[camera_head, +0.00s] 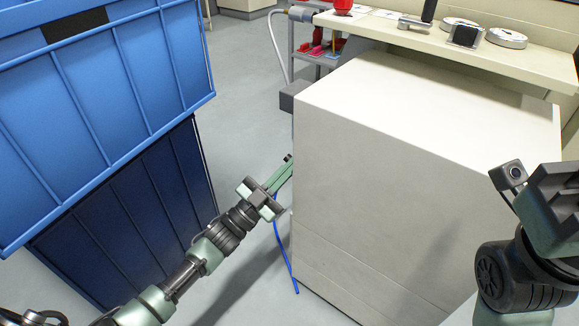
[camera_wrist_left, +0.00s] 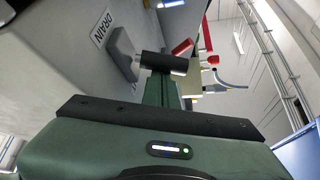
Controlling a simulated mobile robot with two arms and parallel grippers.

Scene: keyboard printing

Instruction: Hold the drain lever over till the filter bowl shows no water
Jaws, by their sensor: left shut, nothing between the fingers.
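In the left wrist view a "DRAIN" label (camera_wrist_left: 101,30) is on the grey panel, with a grey lever arm (camera_wrist_left: 124,52) beside it. A black cylindrical grip (camera_wrist_left: 160,62) sticks out from the arm, tipped towards the right. My left gripper (camera_head: 287,162) is shut and empty by the left side of the cream cabinet. In the wrist view its green fingers (camera_wrist_left: 162,92) end at the grip; I cannot tell whether they touch it. I cannot make out the filter bowl or its water. My right gripper (camera_head: 556,190) is at the right edge, its fingertips unclear.
The cream cabinet (camera_head: 410,170) fills the middle right, with a dark grey box (camera_head: 293,96) on its left side. A blue hose (camera_head: 284,245) hangs to the floor. A tall blue bin (camera_head: 100,85) stands left. Grey floor (camera_head: 245,75) lies between bin and cabinet.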

